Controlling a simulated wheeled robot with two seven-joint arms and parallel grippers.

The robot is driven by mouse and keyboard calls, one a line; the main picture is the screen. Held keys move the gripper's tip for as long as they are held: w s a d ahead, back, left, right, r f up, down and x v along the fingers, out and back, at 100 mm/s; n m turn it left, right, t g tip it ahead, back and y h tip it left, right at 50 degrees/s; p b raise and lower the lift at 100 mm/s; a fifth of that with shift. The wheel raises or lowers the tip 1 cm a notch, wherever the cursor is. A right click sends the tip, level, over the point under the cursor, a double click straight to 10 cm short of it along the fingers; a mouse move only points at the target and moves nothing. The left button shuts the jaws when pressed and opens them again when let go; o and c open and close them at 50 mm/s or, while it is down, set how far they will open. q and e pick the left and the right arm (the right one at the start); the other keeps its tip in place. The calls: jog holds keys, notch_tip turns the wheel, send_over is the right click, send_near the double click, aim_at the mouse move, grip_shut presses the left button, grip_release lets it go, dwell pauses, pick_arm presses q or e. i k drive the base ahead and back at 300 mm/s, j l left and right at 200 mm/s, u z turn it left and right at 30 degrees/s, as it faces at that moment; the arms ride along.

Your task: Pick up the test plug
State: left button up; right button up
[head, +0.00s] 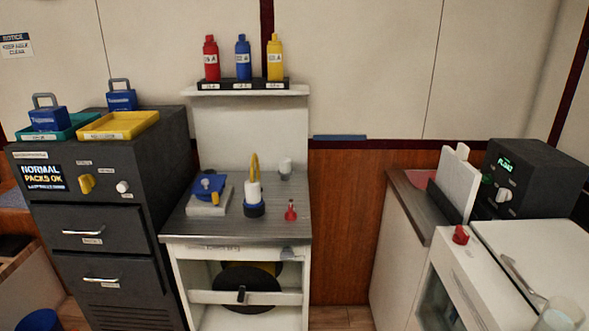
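No thing in view is clearly labelled as the test plug. On the grey bench top (235,228) in the head view stand several small items. A white body with a yellow loop on top (253,190) stands upright in a dark blue round base (254,209). To its right is a small red piece with a narrow top (290,212). Behind it is a small white and grey cylinder (285,168). I cannot tell which of these is the test plug. Neither of my grippers can be made out.
A blue item lies on a grey block (208,203) at the bench's left. A dark cabinet (150,200) with trays stands left. Red, blue and yellow bottles (242,58) stand on a shelf. A white counter (545,260) and black device (530,175) are right. The bench front is clear.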

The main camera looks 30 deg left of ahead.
aim_at(285, 171)
jog(key=i+j+u, duration=0.1)
jog(key=j+u, duration=0.15)
jog(key=j, duration=0.2)
jog(key=i+j+u, duration=0.25)
jog(key=j, duration=0.2)
jog(key=i+j+u, duration=0.1)
jog(key=j+u, duration=0.15)
jog(key=j, duration=0.15)
jog(key=i+j+u, duration=0.25)
jog(key=k+j, duration=0.05)
jog(key=j, duration=0.1)
